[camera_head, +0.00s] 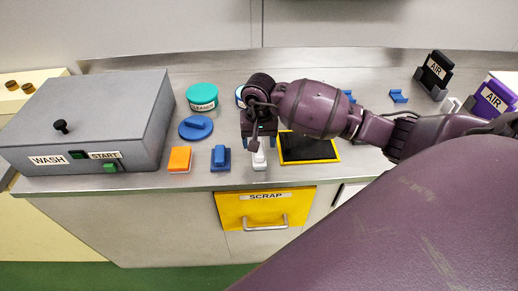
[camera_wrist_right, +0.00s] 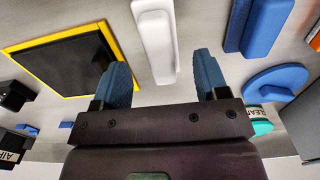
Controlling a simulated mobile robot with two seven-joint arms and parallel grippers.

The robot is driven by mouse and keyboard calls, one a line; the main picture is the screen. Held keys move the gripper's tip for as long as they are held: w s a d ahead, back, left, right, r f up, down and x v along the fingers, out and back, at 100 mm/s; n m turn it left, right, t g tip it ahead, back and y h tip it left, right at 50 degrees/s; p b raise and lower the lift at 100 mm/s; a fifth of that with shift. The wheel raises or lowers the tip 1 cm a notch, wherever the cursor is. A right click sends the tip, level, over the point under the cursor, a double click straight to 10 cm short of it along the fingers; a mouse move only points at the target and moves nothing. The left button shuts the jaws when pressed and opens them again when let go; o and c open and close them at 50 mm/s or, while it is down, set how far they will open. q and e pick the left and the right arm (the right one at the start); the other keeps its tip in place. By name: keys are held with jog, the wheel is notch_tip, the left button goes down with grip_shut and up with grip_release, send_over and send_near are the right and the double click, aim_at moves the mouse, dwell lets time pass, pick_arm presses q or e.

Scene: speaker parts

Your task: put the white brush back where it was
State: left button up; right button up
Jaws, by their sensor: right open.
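The white brush (camera_head: 260,160) lies on the steel counter near its front edge, between a blue block and a black yellow-rimmed mat. In the right wrist view the white brush (camera_wrist_right: 155,38) is a long white piece with a raised rim. My right gripper (camera_head: 258,137) is above its far end in the head view. In the wrist view my right gripper (camera_wrist_right: 162,78) is open, with its blue fingers on either side of the brush's near end and gaps to both. I cannot tell the height between them. My left gripper is not in view.
The yellow-rimmed black mat (camera_head: 308,149) is right of the brush. The blue block (camera_head: 220,157), orange sponge (camera_head: 180,158), blue round lid (camera_head: 196,128) and teal cleaner jar (camera_head: 202,95) are left. A grey wash box (camera_head: 90,120) fills the left. A yellow scrap drawer (camera_head: 230,208) is below.

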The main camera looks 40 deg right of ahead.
notch_tip(320, 180, up, 7)
jog(key=shift+a+f, duration=0.1)
jog(key=s+a+f+m+t+y, duration=0.1)
jog(key=s+a+m+y, duration=0.3)
jog(key=a+m+y, duration=0.45)
jog(key=s+a+f+m+t+y, duration=0.15)
jog(key=s+a+m+y, duration=0.25)
jog(key=a+m+y, duration=0.5)
jog(key=d+f+m+t+h, duration=0.25)
jog(key=m+t+h, duration=0.2)
jog(key=m, duration=0.55)
jog(key=s+d+f+m+t+h, duration=0.1)
jog(key=d+m+t+h, duration=0.2)
jog(key=m+t, duration=0.5)
jog(key=d+f+m+t+h, duration=0.2)
jog(key=d+m+t+h, duration=0.15)
jog(key=m, duration=0.95)
jog(key=s+d+f+m+g+h, duration=0.4)
jog(key=s+f+m+g+h, duration=0.2)
jog(key=s+f+m, duration=0.5)
jog(key=f+m+g, duration=0.1)
jog(key=m, duration=0.4)
jog(key=shift+s+f+h, duration=0.3)
jog(key=shift+f+h, duration=0.05)
